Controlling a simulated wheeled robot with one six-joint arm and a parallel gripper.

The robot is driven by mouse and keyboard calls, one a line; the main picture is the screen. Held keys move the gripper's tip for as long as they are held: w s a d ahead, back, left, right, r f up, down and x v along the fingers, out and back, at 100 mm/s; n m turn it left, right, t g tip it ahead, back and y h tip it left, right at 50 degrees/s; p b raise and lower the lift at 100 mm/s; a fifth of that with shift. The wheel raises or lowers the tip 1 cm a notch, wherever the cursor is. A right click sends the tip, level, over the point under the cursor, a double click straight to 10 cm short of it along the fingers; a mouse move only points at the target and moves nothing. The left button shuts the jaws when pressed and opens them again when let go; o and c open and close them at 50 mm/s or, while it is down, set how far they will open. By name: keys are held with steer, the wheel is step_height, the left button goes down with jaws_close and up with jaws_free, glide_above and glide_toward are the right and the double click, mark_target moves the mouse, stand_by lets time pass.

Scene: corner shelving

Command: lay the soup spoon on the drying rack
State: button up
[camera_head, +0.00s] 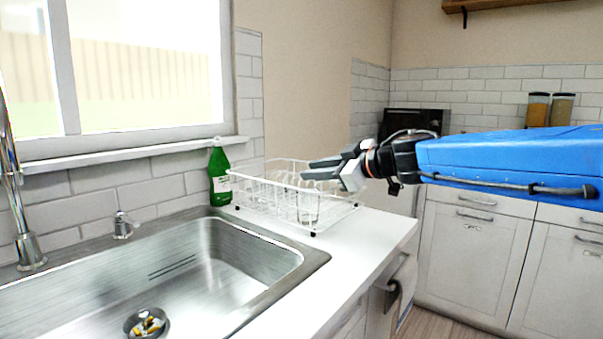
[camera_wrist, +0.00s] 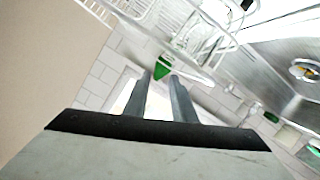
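The white wire drying rack (camera_head: 290,213) stands on the counter right of the sink. It also shows at the top of the wrist view (camera_wrist: 190,50). My gripper (camera_head: 308,169) reaches in from the right above the rack, its fingers pointing left. In the wrist view its two fingers (camera_wrist: 161,76) are apart, with nothing visible held between them. I cannot make out the soup spoon in either view. A clear, glass-like item (camera_head: 308,208) seems to be inside the rack, but the wires blur it.
A green bottle (camera_head: 219,175) stands at the rack's back left, against the tiled wall. The steel sink (camera_head: 235,270) has bits in its drain (camera_head: 148,323). Bare white counter (camera_head: 350,255) lies in front of the rack. A dark appliance (camera_head: 414,122) and two jars (camera_head: 550,109) are behind.

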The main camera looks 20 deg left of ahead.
steer(key=v, duration=0.9)
steer(key=shift+r, duration=0.3)
steer(key=shift+s, duration=0.1)
